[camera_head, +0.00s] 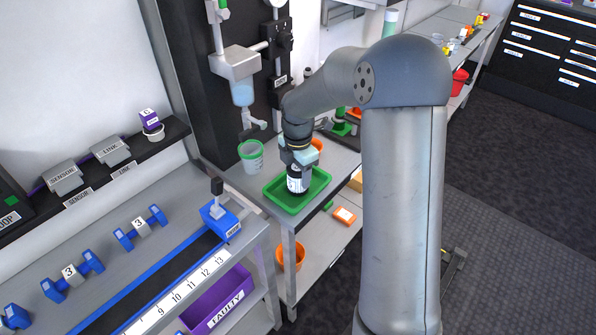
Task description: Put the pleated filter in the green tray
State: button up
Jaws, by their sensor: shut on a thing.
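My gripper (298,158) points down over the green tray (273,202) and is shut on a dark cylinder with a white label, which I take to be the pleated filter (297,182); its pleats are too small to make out. The filter is upright and lies within the tray's outline in this view. I cannot tell whether its bottom touches the tray floor. The gripper hides its top. The shallow tray sits on the grey bench near its front edge, and no other thing shows in it.
A clear cup with a green rim (251,156) stands left of the tray, below a dispenser (238,75) on a dark column. An orange item (317,147) is close behind the gripper. A blue clamp block (220,219) is at the front left. My arm hides the right side.

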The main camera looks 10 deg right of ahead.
jog(key=shift+f, duration=0.2)
jog(key=o, duration=1.1)
